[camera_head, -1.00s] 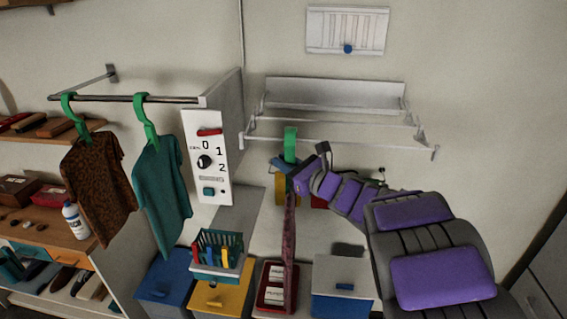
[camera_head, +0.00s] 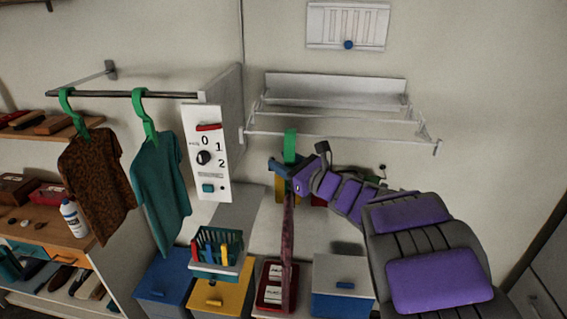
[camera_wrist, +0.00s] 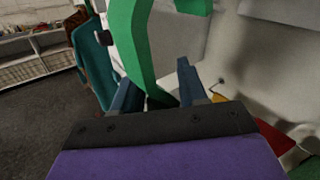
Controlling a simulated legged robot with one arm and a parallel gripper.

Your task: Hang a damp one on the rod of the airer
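My gripper (camera_head: 280,165) is shut on a green hanger (camera_head: 290,146). A dark reddish garment (camera_head: 287,240) hangs below it, seen nearly edge-on. In the wrist view the hanger (camera_wrist: 135,45) rises between the two blue fingers (camera_wrist: 158,92). The airer (camera_head: 335,91) is a white wall rack with thin rods. The hanger's hook top overlaps its front rod (camera_head: 350,139) in the head view; I cannot tell whether it is over the rod or in front of it. Two hangers with a brown patterned shirt (camera_head: 92,185) and a teal shirt (camera_head: 162,190) hang on a separate rail (camera_head: 150,95) at the left.
A white control panel (camera_head: 207,150) with a dial stands left of the airer. Below are a peg basket (camera_head: 217,265), a blue bin (camera_head: 163,285), a yellow bin (camera_head: 222,302), a red-lined bin (camera_head: 262,303) and a grey bin (camera_head: 342,270). Shelves with boxes line the left.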

